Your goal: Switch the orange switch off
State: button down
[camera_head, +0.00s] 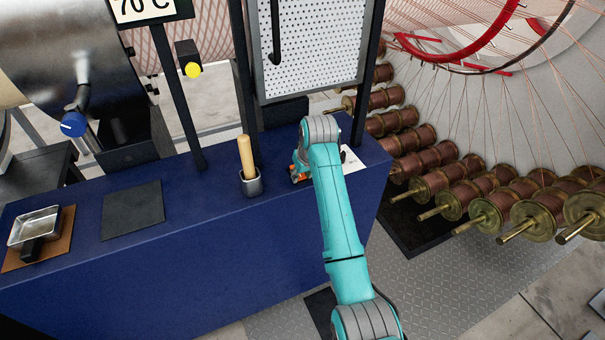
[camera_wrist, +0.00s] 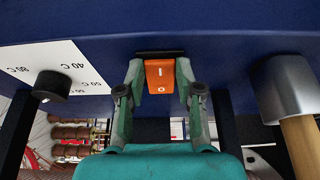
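The orange switch (camera_wrist: 160,76) is in the middle of the wrist view, an orange rocker with white "I" and "O" marks and a dark bar along its far edge. My gripper (camera_wrist: 159,82) is open, with one finger on each side of the switch. The fingertips are very close to its sides; I cannot tell whether they touch.
In the wrist view a black knob (camera_wrist: 52,85) on a white temperature card (camera_wrist: 75,56) lies left, and a metal cup (camera_wrist: 287,88) with a wooden handle right. The head view shows the cup (camera_head: 251,186) left of my arm, and a pan (camera_head: 34,226) further left on the blue counter (camera_head: 220,240).

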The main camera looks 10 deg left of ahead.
aim_at(302, 179)
jog(key=shift+w+a+r+g+h, duration=0.15)
jog(key=shift+w+r+g+h, duration=0.1)
jog(key=shift+g+h, duration=0.25)
jog(key=shift+w+a+r+g+h, duration=0.1)
jog(key=shift+r+g+h, duration=0.1)
jog(key=shift+g+h, duration=0.5)
jog(key=c, duration=0.8)
grip_release()
jog(key=shift+o, duration=0.2)
notch_tip(302, 179, up, 7)
jog(key=shift+s+d+r, duration=0.2)
jog(key=shift+s, duration=0.1)
